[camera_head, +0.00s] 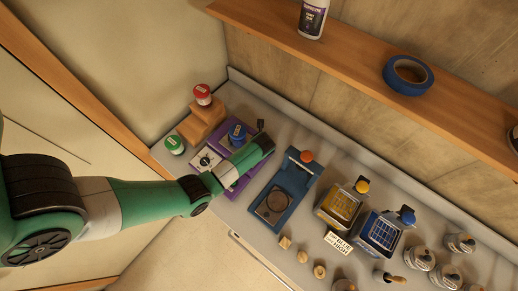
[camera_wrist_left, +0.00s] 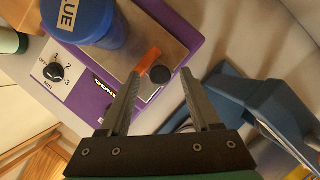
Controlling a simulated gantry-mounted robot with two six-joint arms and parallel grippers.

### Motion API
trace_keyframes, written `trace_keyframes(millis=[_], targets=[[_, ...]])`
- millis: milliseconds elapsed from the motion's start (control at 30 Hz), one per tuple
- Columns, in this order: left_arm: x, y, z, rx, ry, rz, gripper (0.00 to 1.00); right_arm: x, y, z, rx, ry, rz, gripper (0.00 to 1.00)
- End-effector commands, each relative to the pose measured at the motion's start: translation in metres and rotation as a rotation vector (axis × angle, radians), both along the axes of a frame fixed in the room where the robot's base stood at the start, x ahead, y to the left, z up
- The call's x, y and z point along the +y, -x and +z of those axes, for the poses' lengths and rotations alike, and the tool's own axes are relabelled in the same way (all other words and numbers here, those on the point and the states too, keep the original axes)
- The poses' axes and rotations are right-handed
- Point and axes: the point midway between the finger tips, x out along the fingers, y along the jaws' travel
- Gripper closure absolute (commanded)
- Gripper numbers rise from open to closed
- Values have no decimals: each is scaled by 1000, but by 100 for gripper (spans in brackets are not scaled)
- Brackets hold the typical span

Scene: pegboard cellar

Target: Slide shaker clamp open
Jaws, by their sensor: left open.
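The shaker (camera_wrist_left: 95,108) is a purple unit with a metal top, a dial and a blue jar (camera_wrist_left: 80,20) marked BLUE standing on it. It also shows in the head view (camera_head: 246,182), partly hidden by my left arm. The clamp, an orange bar (camera_wrist_left: 149,61) with a dark round knob (camera_wrist_left: 160,75), sits on the metal top beside the jar. My left gripper (camera_wrist_left: 160,77) is open, its fingers apart on either side of the clamp knob in the wrist view. Contact cannot be told. My right gripper is not in view.
A blue stand (camera_head: 278,205) with a round dish is right of the shaker. Farther right are yellow (camera_head: 338,205) and blue (camera_head: 378,235) racks and several bottles. Wooden steps (camera_head: 203,122) with a red-capped jar (camera_head: 203,94) stand behind left; a green-capped jar (camera_head: 174,144) is nearby.

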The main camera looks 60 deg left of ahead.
Motion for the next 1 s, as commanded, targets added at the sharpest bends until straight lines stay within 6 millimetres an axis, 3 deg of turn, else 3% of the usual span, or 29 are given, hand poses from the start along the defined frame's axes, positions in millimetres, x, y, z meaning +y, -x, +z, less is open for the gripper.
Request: trace_keyframes(millis=[167,600,1000], targets=[[-4,1,13,-2,-1,-1,36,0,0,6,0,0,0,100],[-38,12,98,-3,-1,-2,36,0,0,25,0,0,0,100],[-42,15,107,0,0,0,36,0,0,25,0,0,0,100]])
